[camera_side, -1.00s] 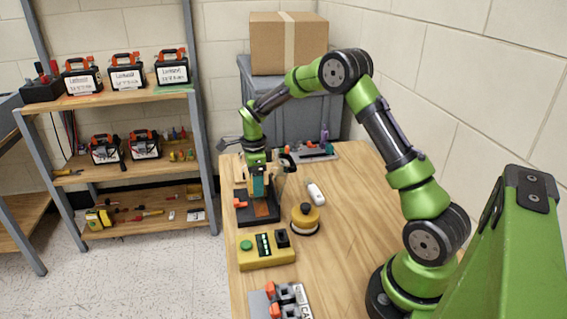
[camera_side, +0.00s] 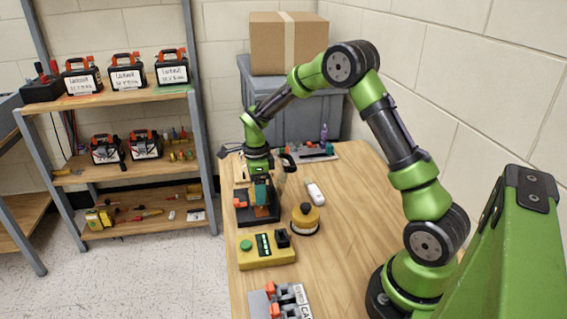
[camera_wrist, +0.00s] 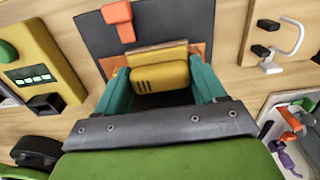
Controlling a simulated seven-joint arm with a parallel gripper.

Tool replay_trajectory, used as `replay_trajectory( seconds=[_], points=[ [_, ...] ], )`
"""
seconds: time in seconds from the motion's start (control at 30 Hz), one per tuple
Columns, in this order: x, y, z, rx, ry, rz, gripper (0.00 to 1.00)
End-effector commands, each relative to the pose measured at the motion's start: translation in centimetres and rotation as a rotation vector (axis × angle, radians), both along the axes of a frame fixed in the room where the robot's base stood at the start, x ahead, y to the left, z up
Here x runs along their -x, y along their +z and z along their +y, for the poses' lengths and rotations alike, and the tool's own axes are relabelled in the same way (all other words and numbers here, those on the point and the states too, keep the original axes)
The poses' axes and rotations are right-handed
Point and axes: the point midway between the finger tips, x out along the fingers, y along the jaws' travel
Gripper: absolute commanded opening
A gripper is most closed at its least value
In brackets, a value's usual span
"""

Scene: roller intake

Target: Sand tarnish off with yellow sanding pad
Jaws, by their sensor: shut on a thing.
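My gripper (camera_wrist: 160,88) has teal fingers and is shut on the yellow sanding pad (camera_wrist: 160,77), which has dark slots on its near face. In the side view my gripper (camera_side: 261,192) is low over the dark fixture base (camera_side: 262,223). A copper-coloured plate (camera_wrist: 113,63) lies on this base (camera_wrist: 98,38), under and around the pad. The pad covers much of the plate, so I cannot tell how much tarnish is there. Whether the pad touches the plate is hidden. A red-orange clamp (camera_wrist: 118,20) sits on the base beside the plate.
A yellow control box (camera_side: 266,252) with a green button stands nearer the camera. A round yellow-topped object (camera_side: 305,217) and a white object (camera_side: 315,193) are right of the fixture. A grey tray (camera_side: 318,152) lies at the back. The table's right side is clear.

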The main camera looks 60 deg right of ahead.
Motion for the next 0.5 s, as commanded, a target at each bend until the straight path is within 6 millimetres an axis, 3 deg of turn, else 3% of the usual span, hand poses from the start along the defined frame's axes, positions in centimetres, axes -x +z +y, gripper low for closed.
replay_trajectory(
  seconds=[0.5],
  points=[
    [0.30, 0.09, 0.33, -0.002, -0.001, 0.002, 0.21]
  ],
)
